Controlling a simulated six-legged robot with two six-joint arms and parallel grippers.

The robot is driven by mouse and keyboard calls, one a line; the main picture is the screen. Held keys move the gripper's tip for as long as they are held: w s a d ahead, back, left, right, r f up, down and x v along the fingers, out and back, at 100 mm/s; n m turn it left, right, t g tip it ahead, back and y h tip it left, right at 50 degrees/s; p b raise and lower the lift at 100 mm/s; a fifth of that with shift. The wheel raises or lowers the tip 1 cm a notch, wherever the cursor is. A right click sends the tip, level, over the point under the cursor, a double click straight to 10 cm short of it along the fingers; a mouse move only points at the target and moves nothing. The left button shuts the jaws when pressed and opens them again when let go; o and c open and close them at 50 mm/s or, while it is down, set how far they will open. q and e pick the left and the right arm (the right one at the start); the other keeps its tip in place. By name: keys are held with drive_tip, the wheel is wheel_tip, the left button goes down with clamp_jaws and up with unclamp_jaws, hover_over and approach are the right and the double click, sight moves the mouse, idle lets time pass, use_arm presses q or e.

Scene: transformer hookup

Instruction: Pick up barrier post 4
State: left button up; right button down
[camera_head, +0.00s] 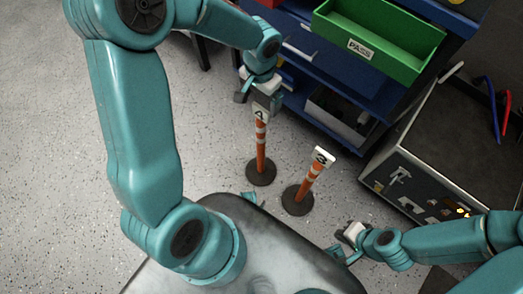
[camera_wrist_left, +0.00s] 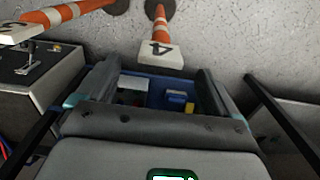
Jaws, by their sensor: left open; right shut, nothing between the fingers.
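Barrier post 4 (camera_head: 261,148) stands upright on a round dark base, with orange and white stripes and a white plate marked 4 on top. My left gripper (camera_head: 258,97) is open at the top of this post, partly covering it in the head view. In the left wrist view, the plate of post 4 (camera_wrist_left: 160,52) lies just beyond the fingertips of my left gripper (camera_wrist_left: 155,70), in line with the gap. I cannot tell whether they touch. My right gripper (camera_head: 348,242) is shut and empty, low on the right in the head view.
Barrier post 3 (camera_head: 307,182) stands close to the right of post 4; its stripes also show in the left wrist view (camera_wrist_left: 75,12). A blue shelf unit (camera_head: 305,65) with a green PASS bin (camera_head: 375,45) stands behind. A grey cabinet (camera_head: 440,150) is at right. Speckled floor is clear at left.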

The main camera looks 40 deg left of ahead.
sight(260, 108)
use_arm(q)
wheel_tip(260, 108, down, 4)
drive_tip(key=shift+r+b, duration=0.25)
drive_tip(key=shift+b, duration=0.15)
wheel_tip(260, 108, down, 5)
drive_tip(key=shift+w+r+b, duration=0.15)
drive_tip(key=shift+b, duration=0.8)
drive_tip(key=shift+r, duration=0.1)
drive_tip(key=shift+a, duration=0.1)
clamp_jaws()
